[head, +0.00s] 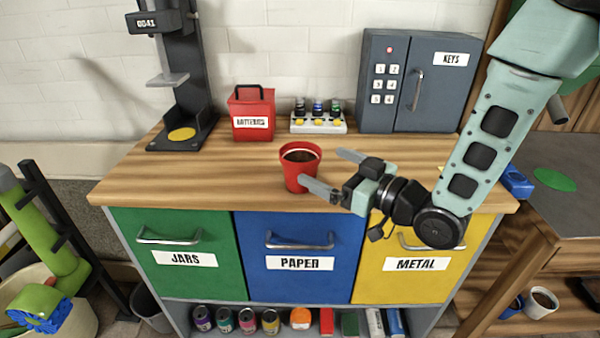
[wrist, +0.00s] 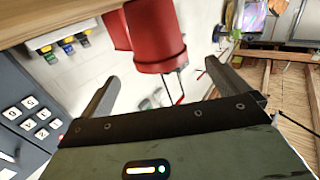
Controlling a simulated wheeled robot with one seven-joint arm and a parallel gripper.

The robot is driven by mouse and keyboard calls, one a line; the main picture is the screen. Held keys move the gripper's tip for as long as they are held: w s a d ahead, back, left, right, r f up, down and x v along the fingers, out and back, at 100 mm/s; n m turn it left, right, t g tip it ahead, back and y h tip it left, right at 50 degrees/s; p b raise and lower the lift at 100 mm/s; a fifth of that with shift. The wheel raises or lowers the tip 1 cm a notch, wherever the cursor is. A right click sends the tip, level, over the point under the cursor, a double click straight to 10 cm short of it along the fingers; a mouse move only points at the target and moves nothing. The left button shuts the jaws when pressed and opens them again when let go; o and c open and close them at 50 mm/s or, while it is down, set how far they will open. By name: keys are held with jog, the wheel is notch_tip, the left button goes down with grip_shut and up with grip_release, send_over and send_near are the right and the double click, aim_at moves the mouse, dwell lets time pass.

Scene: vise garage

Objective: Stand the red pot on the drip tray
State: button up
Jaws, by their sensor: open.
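The red pot (head: 300,170), with dark soil-like filling, stands upright on the wooden counter, left of my gripper (head: 324,169). My gripper is open, its fingers pointing left. The near fingertip overlaps the pot's lower right side in the head view; I cannot tell whether it touches. In the wrist view the pot (wrist: 157,38) appears between and beyond the open fingers (wrist: 160,76). No thing is clearly marked as the drip tray. A dark stand (head: 182,135) with a yellow disc on its base is at the counter's back left.
A red batteries box (head: 252,112), a small rack of colored items (head: 318,122) and a grey key cabinet (head: 420,85) line the counter's back. Left of the pot the counter is clear.

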aim_at(286, 146)
jog(key=shift+p+x, duration=0.75)
jog(key=shift+x, duration=2.85)
jog(key=c, duration=1.2)
jog(key=shift+r, duration=0.15)
